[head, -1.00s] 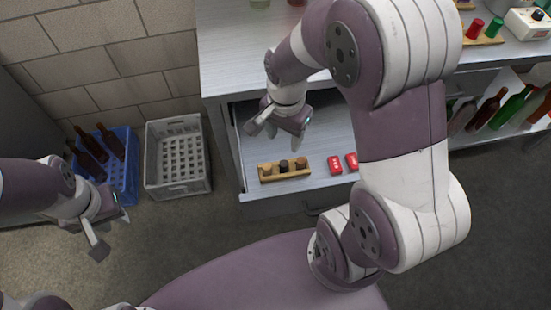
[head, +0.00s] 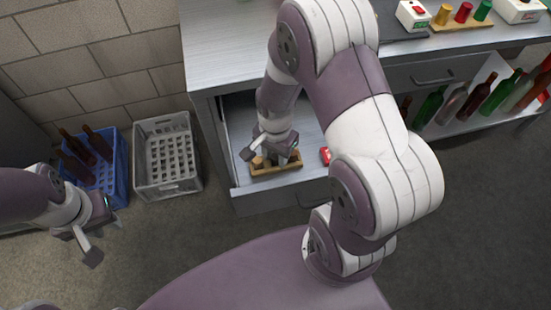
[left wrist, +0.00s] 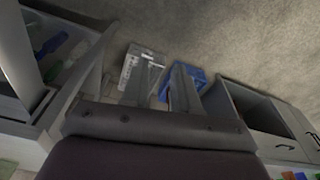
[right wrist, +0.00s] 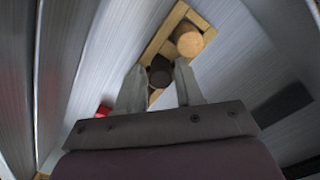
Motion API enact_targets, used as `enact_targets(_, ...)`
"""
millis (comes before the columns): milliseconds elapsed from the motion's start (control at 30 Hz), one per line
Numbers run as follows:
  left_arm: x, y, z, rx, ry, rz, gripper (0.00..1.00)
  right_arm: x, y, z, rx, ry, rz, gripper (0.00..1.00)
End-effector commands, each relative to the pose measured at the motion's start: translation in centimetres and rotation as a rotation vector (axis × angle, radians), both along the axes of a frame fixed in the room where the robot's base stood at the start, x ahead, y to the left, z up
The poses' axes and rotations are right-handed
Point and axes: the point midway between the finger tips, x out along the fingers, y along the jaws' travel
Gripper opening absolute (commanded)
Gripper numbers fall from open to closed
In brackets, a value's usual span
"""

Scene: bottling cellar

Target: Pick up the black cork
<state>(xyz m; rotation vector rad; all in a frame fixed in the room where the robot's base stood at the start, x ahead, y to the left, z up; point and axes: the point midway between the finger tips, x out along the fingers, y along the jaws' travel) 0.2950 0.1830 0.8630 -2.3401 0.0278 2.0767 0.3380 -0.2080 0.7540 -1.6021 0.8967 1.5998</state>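The black cork (right wrist: 160,70) stands in a wooden rack (right wrist: 152,50) inside the open drawer. In the right wrist view it is between the fingertips of my right gripper (right wrist: 158,75), which is open with its fingers pointing down at the rack. I cannot tell whether the fingers touch the cork. In the head view my right gripper (head: 272,150) is over the rack (head: 287,167) and hides most of the black cork. A light tan cork (right wrist: 188,40) stands beside it in the rack. My left gripper (head: 100,232) is open and empty above the floor.
The drawer (head: 285,199) has walls close around my right gripper. A red object (head: 325,156) lies right of the rack. A grey crate (head: 165,190) and a blue crate (head: 112,190) with bottles stand on the floor at left. Bottles lie on a shelf at right.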

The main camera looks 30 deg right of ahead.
Motion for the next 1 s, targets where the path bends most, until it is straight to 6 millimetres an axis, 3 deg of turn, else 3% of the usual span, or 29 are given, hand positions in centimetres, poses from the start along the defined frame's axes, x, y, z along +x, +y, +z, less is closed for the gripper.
enact_targets(33,0.0,0.0,0.0,0.000,0.000,0.000,0.29,0.0,0.0,0.0,0.000,0.000,0.000,0.19)
enact_targets(100,0.0,0.0,0.0,0.000,0.000,0.000,0.29,0.0,0.0,0.0,0.000,0.000,0.000,0.00)
enact_targets(467,0.0,0.0,0.1,0.000,0.000,0.000,0.29,0.0,0.0,0.4,0.001,-0.001,0.000,0.00)
enact_targets(767,0.0,0.0,1.8,0.000,0.000,0.000,0.29,0.1,0.0,7.3,0.000,-0.005,0.000,0.00)
enact_targets(800,0.0,0.0,1.9,0.000,0.000,0.000,0.26,0.1,0.0,8.1,0.000,-0.004,0.000,0.00)
enact_targets(900,0.0,0.0,2.1,0.000,0.000,0.000,0.00,0.4,0.0,9.4,0.000,-0.001,0.029,0.00)
enact_targets(1000,0.0,0.0,2.2,0.000,0.000,0.000,0.00,2.1,0.2,9.9,0.000,0.000,0.154,0.00)
